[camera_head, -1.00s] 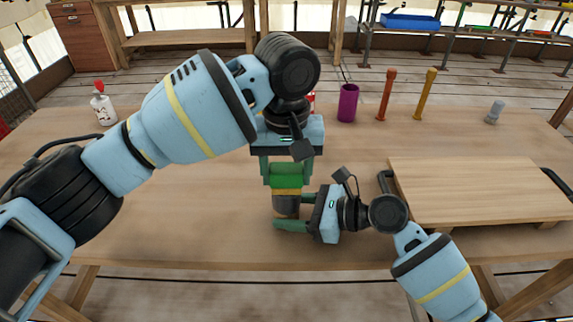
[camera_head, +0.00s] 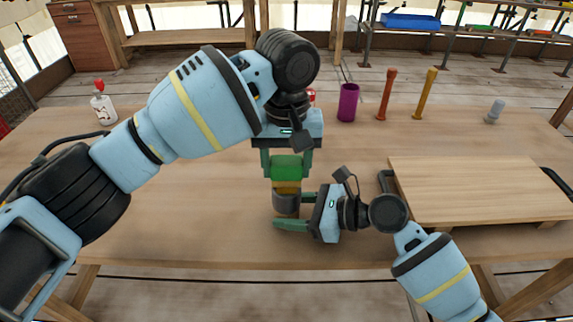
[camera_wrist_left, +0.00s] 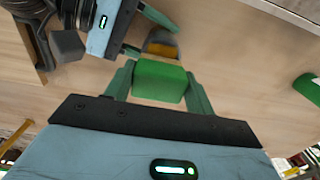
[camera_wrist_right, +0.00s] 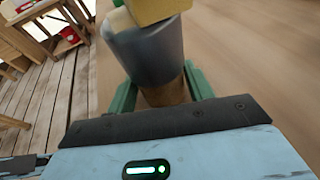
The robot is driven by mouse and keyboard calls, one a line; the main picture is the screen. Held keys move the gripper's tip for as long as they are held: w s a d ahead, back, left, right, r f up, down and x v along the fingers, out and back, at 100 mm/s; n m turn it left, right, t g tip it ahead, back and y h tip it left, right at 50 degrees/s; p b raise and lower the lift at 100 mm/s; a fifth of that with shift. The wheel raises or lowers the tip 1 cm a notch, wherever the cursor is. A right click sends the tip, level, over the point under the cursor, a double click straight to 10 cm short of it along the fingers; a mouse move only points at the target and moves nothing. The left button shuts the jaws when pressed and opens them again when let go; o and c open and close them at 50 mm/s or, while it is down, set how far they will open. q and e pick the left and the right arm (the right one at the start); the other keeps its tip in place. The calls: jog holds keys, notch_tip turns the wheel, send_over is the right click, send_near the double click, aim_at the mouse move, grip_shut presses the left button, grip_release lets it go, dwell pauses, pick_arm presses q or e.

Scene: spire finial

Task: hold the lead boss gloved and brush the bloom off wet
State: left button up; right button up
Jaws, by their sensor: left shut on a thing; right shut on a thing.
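My left gripper (camera_head: 287,165) is shut on a green block with a yellow underside, which looks like the brush (camera_head: 287,168). The brush also shows between the fingers in the left wrist view (camera_wrist_left: 159,82). The lead boss (camera_head: 286,203) is a grey cylinder directly below the brush. In the right wrist view the boss (camera_wrist_right: 150,50) is grey above and brown below, with the brush's yellow part at its top. My right gripper (camera_head: 290,210) is shut on the boss's lower part from the right. Whether brush and boss touch is hard to tell.
A white bottle with a red cap (camera_head: 103,105) stands at the back left. A purple cup (camera_head: 348,103), a red-brown stick (camera_head: 386,95), a yellow stick (camera_head: 424,95) and a small grey piece (camera_head: 494,112) stand at the back. A wooden board (camera_head: 480,190) lies right. The left tabletop is clear.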

pick_arm(q)
jog(key=shift+f, duration=0.1)
jog(key=shift+s, duration=1.1)
jog(key=shift+w, duration=1.1)
jog(key=shift+s, duration=1.1)
jog(key=shift+w, duration=0.1)
jog(key=shift+w, duration=1.05)
jog(key=shift+s, duration=0.1)
